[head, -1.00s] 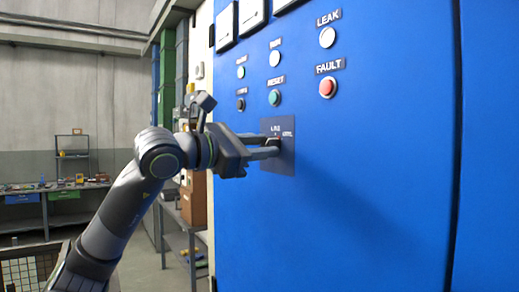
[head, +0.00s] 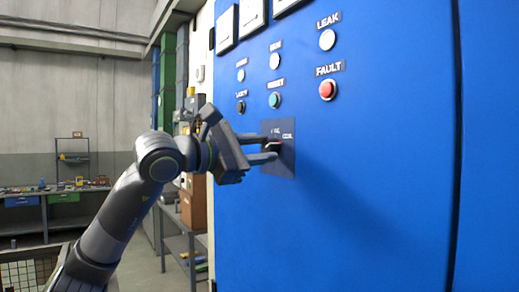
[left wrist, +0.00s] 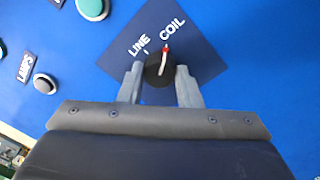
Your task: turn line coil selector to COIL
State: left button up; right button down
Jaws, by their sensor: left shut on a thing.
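The line coil selector is a dark round knob (left wrist: 158,70) with a white pointer line and a red tip, on a dark square plate (left wrist: 196,58). In the left wrist view the red tip points toward the COIL label (left wrist: 172,30); the LINE label (left wrist: 138,46) is to its left. My left gripper (left wrist: 160,83) has one finger on each side of the knob and is shut on it. In the head view the left gripper (head: 274,150) reaches the plate (head: 284,168) from the left, and its fingers hide part of the knob. My right gripper is not in view.
The blue cabinet (head: 380,150) fills the right side. Above the plate are a green RESET button (head: 274,100), a red FAULT button (head: 327,90) and several lamps. Shelving (head: 182,240) stands left of the cabinet. The cabinet face below the plate is clear.

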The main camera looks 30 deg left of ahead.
pick_arm(q)
jog(key=o, duration=1)
jog(key=shift+s+a+f+b, duration=0.2)
jog(key=shift+s+a+b, duration=0.1)
jog(key=shift+s+b, duration=0.25)
jog(key=b+v, duration=1.1)
jog(key=v, duration=0.5)
jog(key=shift+s+r, duration=0.15)
jog(key=shift+r, duration=0.05)
